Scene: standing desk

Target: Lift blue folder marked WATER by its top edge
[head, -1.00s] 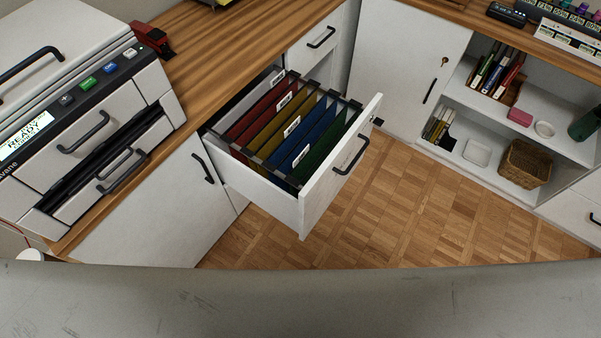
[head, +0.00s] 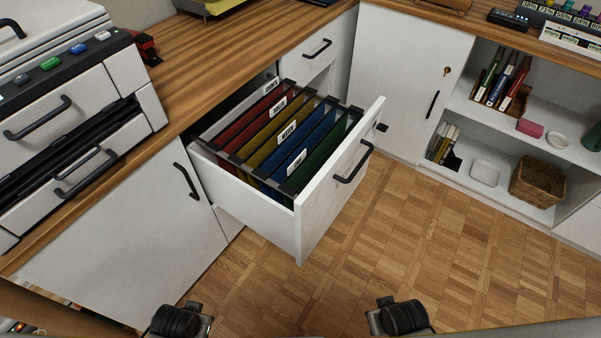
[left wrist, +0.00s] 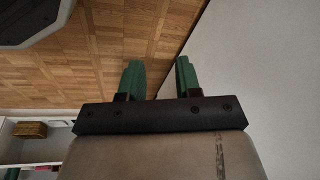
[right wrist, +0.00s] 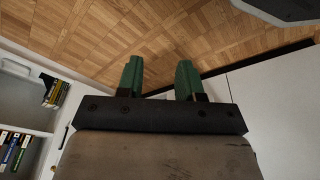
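In the head view the blue folder (head: 312,139) hangs in the open drawer (head: 268,212), between the yellow folder (head: 262,143) and the green folder (head: 328,148). It carries a white label, too small for me to read. Its top edge faces up and nothing touches it from above. My left gripper (left wrist: 158,76) has two green fingers, apart with nothing between them. My right gripper (right wrist: 159,76) is likewise open and empty. Both wrist views show floor and pale panels beyond the fingers, with no folder. Neither gripper's fingers show in the head view.
A red folder (head: 240,130) hangs left of the yellow one. A printer (head: 60,90) stands on the wooden counter (head: 215,62) at left. A cupboard with open shelves (head: 500,150) is at right, holding a basket (head: 537,182). The parquet floor (head: 420,235) before the drawer is clear.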

